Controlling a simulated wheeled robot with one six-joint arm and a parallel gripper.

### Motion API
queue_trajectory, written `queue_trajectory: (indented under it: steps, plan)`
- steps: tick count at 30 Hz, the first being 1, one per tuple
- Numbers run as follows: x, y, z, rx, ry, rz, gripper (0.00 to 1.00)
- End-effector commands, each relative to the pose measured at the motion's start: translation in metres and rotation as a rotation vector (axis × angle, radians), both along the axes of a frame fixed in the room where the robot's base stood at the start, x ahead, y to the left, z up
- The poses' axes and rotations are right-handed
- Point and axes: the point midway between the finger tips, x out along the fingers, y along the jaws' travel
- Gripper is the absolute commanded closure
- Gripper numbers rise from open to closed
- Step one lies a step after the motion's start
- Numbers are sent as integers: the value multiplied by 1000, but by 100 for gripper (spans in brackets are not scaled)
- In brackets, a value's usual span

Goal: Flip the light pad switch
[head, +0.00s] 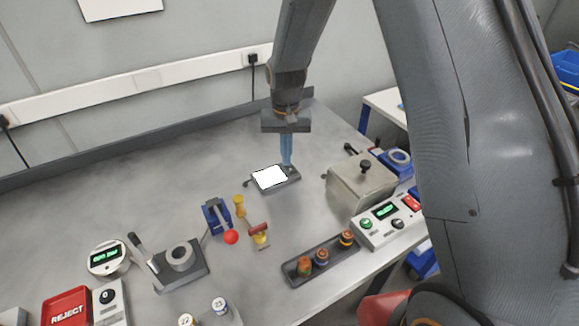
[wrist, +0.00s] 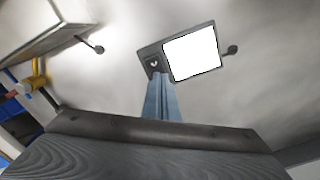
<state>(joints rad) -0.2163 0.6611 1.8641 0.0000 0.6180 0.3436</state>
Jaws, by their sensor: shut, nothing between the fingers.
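The light pad (head: 270,177) is a dark flat box with a bright white lit panel, lying on the grey table below my arm. In the wrist view the light pad (wrist: 192,54) shows its panel lit white, with a small dark switch (wrist: 154,64) on the strip beside the panel. My gripper (head: 287,163) has its blue fingers shut and empty, pointing down at the strip end of the pad. In the wrist view the fingertips of my gripper (wrist: 160,76) are right by the switch. I cannot tell whether they touch it.
A metal box with a black knob (head: 364,187) stands right of the pad. A button panel (head: 389,217) and a dark tray (head: 318,260) with several small coils are nearer. A blue vise with a red ball (head: 231,237) is at front left. The table left of the pad is clear.

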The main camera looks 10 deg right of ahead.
Motion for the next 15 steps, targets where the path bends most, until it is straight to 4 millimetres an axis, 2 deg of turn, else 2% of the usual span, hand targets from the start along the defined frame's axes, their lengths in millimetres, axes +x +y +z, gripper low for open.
queue_trajectory:
  steps: [15]
  plan:
    - [0, 0, 39, 1, -2, 0, 100]
